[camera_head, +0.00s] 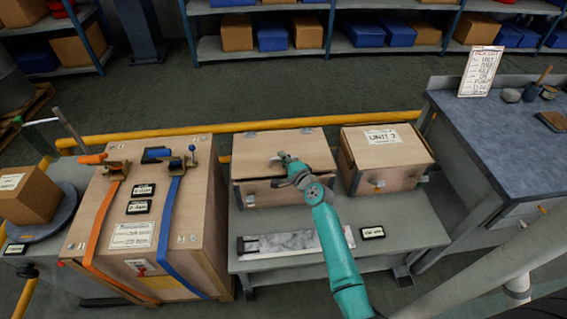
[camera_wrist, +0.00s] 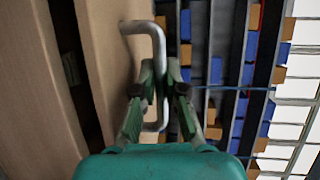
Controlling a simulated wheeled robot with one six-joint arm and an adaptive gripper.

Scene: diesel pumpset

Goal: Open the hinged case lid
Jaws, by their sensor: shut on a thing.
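The hinged case (camera_head: 250,192) is the light wooden box in the middle of the low grey bench in the head view. Its lid (camera_head: 255,151) has hinges along the far edge. A dark gap shows between lid and box at the near side, and between two wooden boards in the wrist view, so the lid looks slightly raised. My gripper (camera_head: 283,163) is at the lid's near edge. In the wrist view its green fingers (camera_wrist: 160,80) are shut around a bent grey metal handle (camera_wrist: 150,27) on the lid's board (camera_wrist: 105,50). The case's inside is hidden.
A second wooden case (camera_head: 385,155) marked "UNIT 2" stands close on the right. A tall strapped crate (camera_head: 145,215) stands on the left. A grey-white strip (camera_head: 290,243) and a small black label (camera_head: 372,233) lie on the bench. A yellow rail (camera_head: 250,127) runs behind.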

